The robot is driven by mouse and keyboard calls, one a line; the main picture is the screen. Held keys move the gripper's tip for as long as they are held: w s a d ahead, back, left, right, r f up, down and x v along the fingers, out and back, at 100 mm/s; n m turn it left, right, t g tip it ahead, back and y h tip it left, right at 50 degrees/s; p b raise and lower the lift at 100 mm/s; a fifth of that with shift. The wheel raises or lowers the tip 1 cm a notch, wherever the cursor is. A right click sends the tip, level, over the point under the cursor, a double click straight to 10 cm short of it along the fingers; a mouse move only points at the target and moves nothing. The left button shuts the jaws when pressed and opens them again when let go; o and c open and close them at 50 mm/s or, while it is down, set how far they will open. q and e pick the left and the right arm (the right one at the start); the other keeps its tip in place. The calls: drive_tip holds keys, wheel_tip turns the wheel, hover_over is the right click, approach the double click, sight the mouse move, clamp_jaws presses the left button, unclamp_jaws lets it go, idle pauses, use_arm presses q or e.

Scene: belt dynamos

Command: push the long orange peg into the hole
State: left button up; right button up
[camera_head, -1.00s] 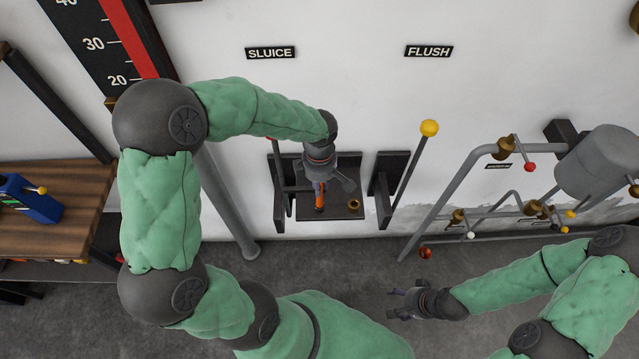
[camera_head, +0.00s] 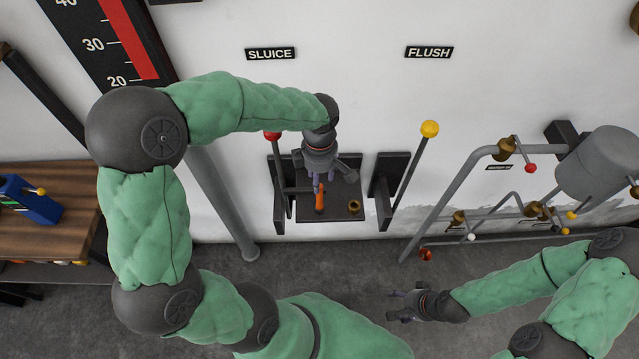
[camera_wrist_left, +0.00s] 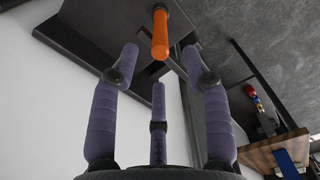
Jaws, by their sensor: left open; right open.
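The long orange peg (camera_head: 320,199) stands at the left part of a dark shelf on the wall, below my left gripper (camera_head: 322,182). Whether its lower end is in a hole cannot be told. In the left wrist view the orange peg (camera_wrist_left: 160,36) shows beyond the spread purple fingers of my left gripper (camera_wrist_left: 158,68), with a visible gap. That gripper is open and empty. A brass ring (camera_head: 354,206) sits on the shelf to the right of the peg. My right gripper (camera_head: 394,305) is open and empty, low and to the right, away from the shelf.
The dark shelf (camera_head: 335,214) lies between two levers, one with a red knob (camera_head: 272,135), one with a yellow knob (camera_head: 429,129). Grey pipes (camera_head: 437,205) with small valves stand at right. A wooden bench (camera_head: 45,225) with a blue device (camera_head: 29,202) is at left.

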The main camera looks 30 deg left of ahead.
use_arm(q)
wheel_tip(320, 180, up, 7)
idle(0.3)
idle(0.7)
